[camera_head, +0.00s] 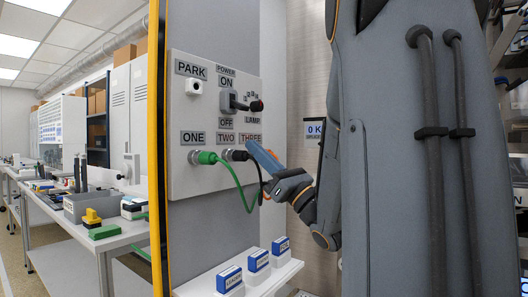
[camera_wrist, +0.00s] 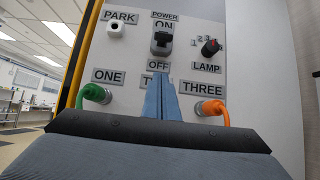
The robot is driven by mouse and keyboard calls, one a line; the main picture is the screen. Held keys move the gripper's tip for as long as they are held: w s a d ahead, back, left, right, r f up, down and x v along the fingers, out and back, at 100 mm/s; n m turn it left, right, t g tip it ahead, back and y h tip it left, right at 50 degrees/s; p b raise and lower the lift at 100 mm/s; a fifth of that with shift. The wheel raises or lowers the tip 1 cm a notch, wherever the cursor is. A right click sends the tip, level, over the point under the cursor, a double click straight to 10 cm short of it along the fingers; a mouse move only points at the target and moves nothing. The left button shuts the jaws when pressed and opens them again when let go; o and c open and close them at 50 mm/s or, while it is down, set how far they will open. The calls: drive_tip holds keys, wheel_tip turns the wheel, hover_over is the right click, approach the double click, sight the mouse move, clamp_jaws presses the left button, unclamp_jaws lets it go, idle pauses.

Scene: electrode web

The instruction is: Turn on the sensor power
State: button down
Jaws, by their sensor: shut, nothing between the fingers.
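The sensor panel (camera_head: 208,125) is a pale upright board with labels. The power switch (camera_head: 228,102) sits between the ON and OFF labels; it also shows in the wrist view (camera_wrist: 161,43) with a dark lever. I cannot tell which way the lever is set. My gripper (camera_head: 252,146) is shut and empty, its blue fingers pointing up at the panel near the TWO and THREE labels, below the switch. In the wrist view the fingertips (camera_wrist: 160,82) are just below the OFF label and cover part of the TWO label. The fingers seem apart from the switch.
A green plug (camera_wrist: 96,93) is at ONE and an orange plug (camera_wrist: 212,106) at THREE. A black plug (camera_head: 235,155) is at TWO. The lamp knob (camera_wrist: 210,47) is right of the switch. Blue-topped boxes (camera_head: 258,260) stand on a white shelf below.

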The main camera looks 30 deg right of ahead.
sight(236, 105)
drive_tip(key=p+x, duration=0.1)
drive_tip(key=x, duration=0.4)
drive_tip(key=shift+w+a+r, duration=0.1)
drive_tip(key=shift+r, duration=0.05)
drive_tip(key=shift+s+d+r+p, duration=0.1)
drive_tip(key=shift+s+r+p, duration=0.15)
drive_tip(key=shift+r, duration=0.35)
drive_tip(key=shift+s+d+r+p, duration=0.1)
drive_tip(key=shift+s+r+p, duration=0.15)
drive_tip(key=shift+r, duration=0.4)
drive_tip(key=shift+s+d+r+p, duration=0.15)
drive_tip(key=shift+r+p, duration=0.1)
drive_tip(key=shift+r, duration=0.35)
